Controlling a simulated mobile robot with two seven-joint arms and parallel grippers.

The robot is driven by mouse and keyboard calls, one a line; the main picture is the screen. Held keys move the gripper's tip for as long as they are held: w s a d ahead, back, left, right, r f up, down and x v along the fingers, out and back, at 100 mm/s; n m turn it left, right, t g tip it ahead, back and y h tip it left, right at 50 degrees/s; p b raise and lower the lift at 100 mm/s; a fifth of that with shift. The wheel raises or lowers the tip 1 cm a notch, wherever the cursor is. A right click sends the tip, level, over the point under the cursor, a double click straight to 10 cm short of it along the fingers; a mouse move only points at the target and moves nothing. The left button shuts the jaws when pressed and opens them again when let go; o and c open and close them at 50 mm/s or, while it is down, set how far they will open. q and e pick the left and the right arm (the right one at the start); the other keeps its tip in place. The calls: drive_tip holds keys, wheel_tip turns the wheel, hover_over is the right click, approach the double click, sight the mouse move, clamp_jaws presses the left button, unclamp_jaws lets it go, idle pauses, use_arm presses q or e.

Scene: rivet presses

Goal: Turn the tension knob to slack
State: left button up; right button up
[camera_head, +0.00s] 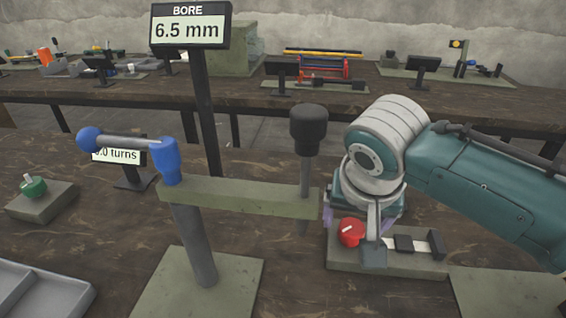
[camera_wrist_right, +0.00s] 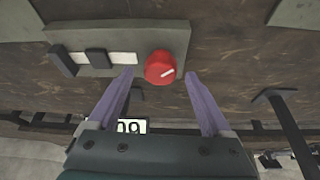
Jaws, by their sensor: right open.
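My right gripper (camera_head: 364,212) is over the back of this plate. In the wrist view, the purple fingers of my right gripper (camera_wrist_right: 158,76) are spread apart, one either side of the knob, with gaps and nothing held. How far the tips are above the plate is unclear. The knob carries no readable label. My left gripper is not in view.
A press with a blue lever (camera_head: 166,160) and a black-topped plunger (camera_head: 309,128) stands left of my arm. A white strip with a black slider (camera_head: 403,244) is beside the knob. A green knob (camera_head: 33,187), a grey tray (camera_head: 40,290) and a 6.5 mm display (camera_head: 188,28) stand left.

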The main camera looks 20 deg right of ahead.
drive_tip(key=shift+w+d+f, duration=0.1)
drive_tip(key=shift+w+f, duration=0.05)
drive_tip(key=shift+f, duration=0.3)
drive_tip(key=shift+c, duration=0.2)
clamp_jaws()
drive_tip(key=shift+r, duration=0.1)
